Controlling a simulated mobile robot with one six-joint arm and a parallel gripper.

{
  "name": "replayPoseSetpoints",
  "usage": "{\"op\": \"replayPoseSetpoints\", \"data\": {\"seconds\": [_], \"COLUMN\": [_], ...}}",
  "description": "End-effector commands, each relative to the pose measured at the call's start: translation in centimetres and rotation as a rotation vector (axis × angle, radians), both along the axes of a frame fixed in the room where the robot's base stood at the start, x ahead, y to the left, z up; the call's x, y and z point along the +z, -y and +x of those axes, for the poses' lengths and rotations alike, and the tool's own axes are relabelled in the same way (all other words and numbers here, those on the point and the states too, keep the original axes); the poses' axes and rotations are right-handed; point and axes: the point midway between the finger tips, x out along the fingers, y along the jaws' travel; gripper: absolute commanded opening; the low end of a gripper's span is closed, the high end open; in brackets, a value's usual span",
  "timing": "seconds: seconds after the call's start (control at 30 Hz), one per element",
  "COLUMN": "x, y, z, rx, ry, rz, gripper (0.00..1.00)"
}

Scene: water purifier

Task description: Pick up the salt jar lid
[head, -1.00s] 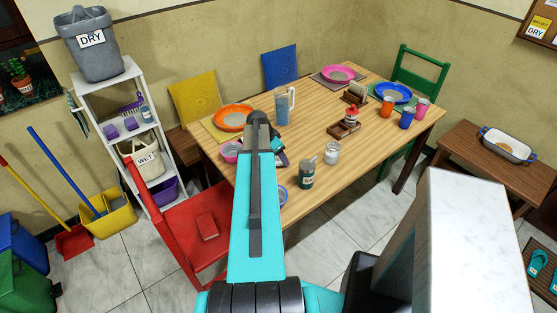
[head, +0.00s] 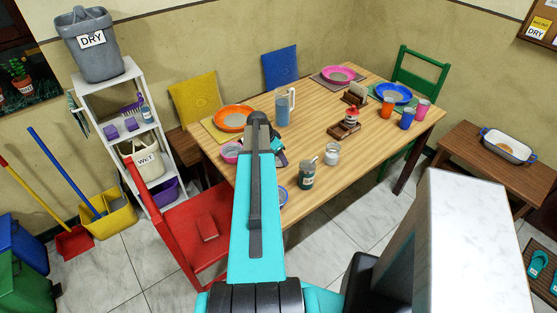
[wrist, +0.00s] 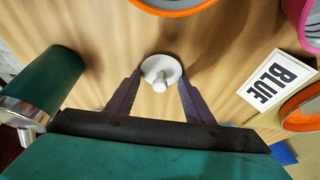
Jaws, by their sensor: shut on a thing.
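The white round lid (wrist: 160,66) with a small knob shows in the wrist view, between the fingertips of my gripper (wrist: 160,80). My gripper is shut on it. The lid appears close above the wooden table; I cannot tell if it still touches. In the head view my arm hides the lid and most of the gripper. A clear glass jar (head: 332,154) with white contents and no visible lid stands near the table's front edge.
A dark green container (head: 307,174) stands beside the glass jar; a dark green metal-rimmed container (wrist: 45,85) is at left in the wrist view. A "BLUE" label (wrist: 272,80) is at right. Plates, cups and a pitcher (head: 284,107) occupy the wooden table (head: 330,110).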

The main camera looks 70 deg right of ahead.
Motion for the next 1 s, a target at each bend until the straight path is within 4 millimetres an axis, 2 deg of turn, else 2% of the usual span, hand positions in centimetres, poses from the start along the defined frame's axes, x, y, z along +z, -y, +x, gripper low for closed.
{"op": "replayPoseSetpoints", "data": {"seconds": [0.37, 1.0], "x": [1.2, 8.4], "y": [0.0, 0.0], "z": [0.0, 0.0], "rx": [-0.001, 0.001], "ry": [0.000, 0.001], "rz": [0.000, -0.002], "gripper": [0.27, 0.27]}}
